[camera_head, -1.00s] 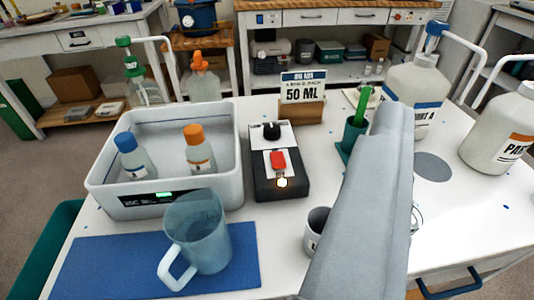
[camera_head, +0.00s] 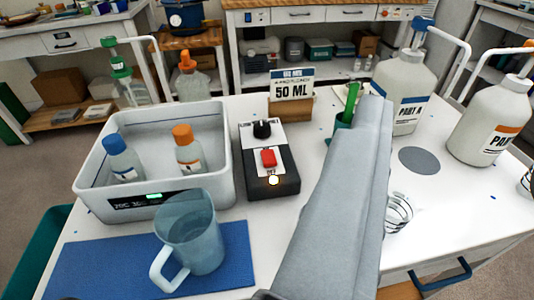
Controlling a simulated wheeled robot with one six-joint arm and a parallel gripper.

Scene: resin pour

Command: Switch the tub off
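The white tub (camera_head: 218,190) stands on the table at left centre, with a blue-capped bottle (camera_head: 122,160) and an orange-capped bottle (camera_head: 188,150) inside. A green light glows on its dark front panel (camera_head: 150,198). Right of it is a black control box (camera_head: 284,186) with a black knob (camera_head: 262,130), a red switch (camera_head: 268,158) and a lit pale lamp (camera_head: 273,181) at its front. Lettering under the switch appears to read OFF. A long grey part of my arm crosses right of the box. My gripper's fingers are not visible.
A clear jug (camera_head: 196,240) stands on a blue mat (camera_head: 95,265) in front of the tub.

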